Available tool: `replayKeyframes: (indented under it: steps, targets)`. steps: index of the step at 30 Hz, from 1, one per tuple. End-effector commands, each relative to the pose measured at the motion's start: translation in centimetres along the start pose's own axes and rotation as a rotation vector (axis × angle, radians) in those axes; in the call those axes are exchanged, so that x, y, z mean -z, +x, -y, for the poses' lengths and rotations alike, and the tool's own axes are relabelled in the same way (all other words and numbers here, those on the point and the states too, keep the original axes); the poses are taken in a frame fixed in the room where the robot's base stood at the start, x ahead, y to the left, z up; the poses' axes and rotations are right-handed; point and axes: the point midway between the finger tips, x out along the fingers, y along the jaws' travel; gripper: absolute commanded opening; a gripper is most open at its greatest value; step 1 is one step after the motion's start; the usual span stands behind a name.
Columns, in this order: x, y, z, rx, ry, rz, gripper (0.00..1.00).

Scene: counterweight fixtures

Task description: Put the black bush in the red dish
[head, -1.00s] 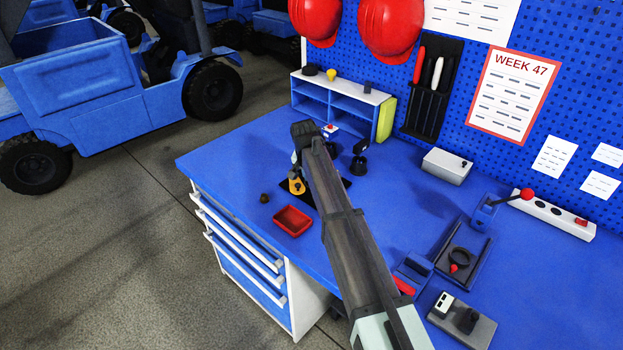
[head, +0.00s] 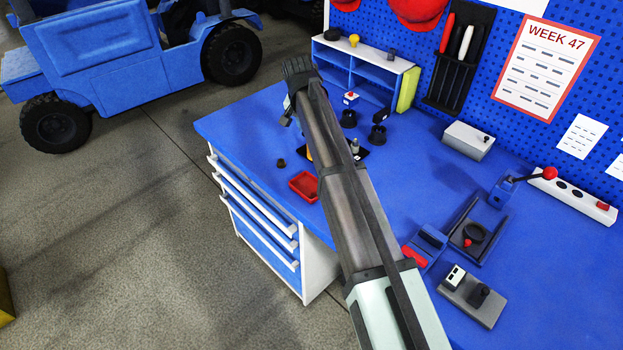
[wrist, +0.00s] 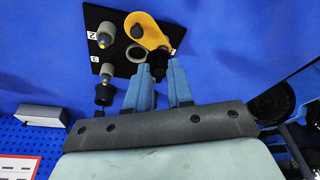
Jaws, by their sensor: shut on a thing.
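My gripper (wrist: 158,78) shows two blue fingers in the wrist view, shut on a small black piece that looks like the black bush (wrist: 157,63). It holds the piece above the bench; in the head view my gripper (head: 288,118) is small and partly hidden by my arm, and the held piece cannot be made out clearly. The red dish (head: 304,186) sits on the blue bench near its left front edge, below my gripper in the picture; it looks empty. The dish does not show in the wrist view.
A black board (wrist: 103,20) carries grey posts, a grey ring and a yellow piece (wrist: 150,32). A small dark piece (head: 281,162) lies beside the dish. Black round items (head: 377,136) and a blue shelf (head: 355,75) stand behind. Fixtures (head: 472,295) occupy the bench's right part.

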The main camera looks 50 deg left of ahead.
Motion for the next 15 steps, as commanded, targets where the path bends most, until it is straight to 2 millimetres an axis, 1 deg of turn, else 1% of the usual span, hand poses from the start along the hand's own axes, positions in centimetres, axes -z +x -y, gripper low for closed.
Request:
replayKeyframes:
  steps: [1, 2, 3, 6, 10, 15]
  targets:
    - [-2.9, -0.7, -0.4, 0.004, -0.014, -0.003, 0.0]
    - [-4.0, -1.1, -0.4, 0.006, -0.022, -0.005, 0.0]
    - [-5.3, -1.4, -0.8, 0.006, -0.025, -0.005, 0.0]
    - [-7.8, -2.0, -1.8, 0.004, -0.026, -0.005, 0.0]
    - [-9.8, -2.2, -3.2, -0.004, -0.012, -0.001, 0.0]
    - [-10.8, -2.1, -4.1, -0.016, 0.009, 0.009, 0.0]
